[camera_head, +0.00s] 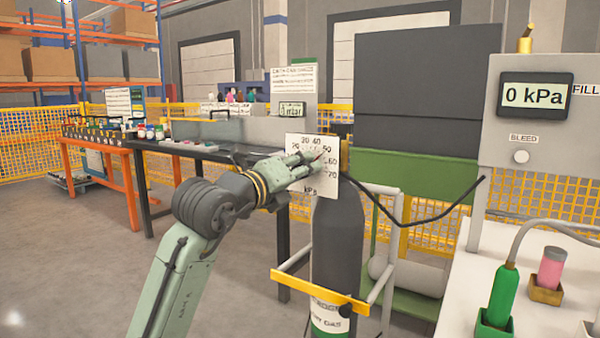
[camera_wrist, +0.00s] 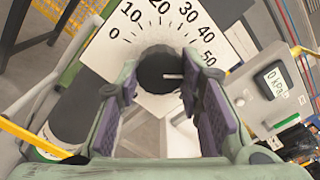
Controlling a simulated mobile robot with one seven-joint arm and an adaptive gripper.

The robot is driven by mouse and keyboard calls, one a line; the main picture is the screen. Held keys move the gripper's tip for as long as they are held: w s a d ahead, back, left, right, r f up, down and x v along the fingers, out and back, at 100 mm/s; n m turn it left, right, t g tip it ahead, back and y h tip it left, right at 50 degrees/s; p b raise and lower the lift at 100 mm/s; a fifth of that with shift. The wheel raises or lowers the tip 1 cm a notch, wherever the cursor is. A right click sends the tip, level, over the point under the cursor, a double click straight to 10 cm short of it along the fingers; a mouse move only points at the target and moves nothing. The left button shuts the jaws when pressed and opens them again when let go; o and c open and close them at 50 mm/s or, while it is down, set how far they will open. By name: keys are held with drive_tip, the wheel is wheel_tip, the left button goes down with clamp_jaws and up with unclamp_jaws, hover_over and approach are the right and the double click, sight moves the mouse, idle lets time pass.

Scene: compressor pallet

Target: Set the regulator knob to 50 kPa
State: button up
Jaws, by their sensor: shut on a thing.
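The regulator knob (camera_wrist: 160,70) is a dark round knob in the wrist view, with a white line on it pointing right. The line points near the 50 side of the dial, perhaps slightly below it. The white dial plate (camera_wrist: 103,56) around it shows 0 to 50 in the wrist view; a finger covers the part past 50. In the head view the plate (camera_head: 326,190) stands above a grey gas cylinder (camera_head: 337,235). My gripper (camera_wrist: 160,85) is shut on the knob, one finger on each side; it also shows in the head view (camera_head: 318,160).
A panel (camera_head: 495,130) at right has a display (camera_head: 535,96) reading 0 kPa and a BLEED knob (camera_head: 521,157). A black hose (camera_head: 425,217) runs from the regulator toward it. A yellow-and-grey frame (camera_head: 378,290) surrounds the cylinder. Open floor lies at left.

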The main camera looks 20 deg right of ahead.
idle(0.3)
drive_tip(key=o, duration=1.2)
drive_tip(key=shift+c, duration=0.2)
drive_tip(key=shift+a, duration=0.1)
drive_tip(key=v, duration=1.2)
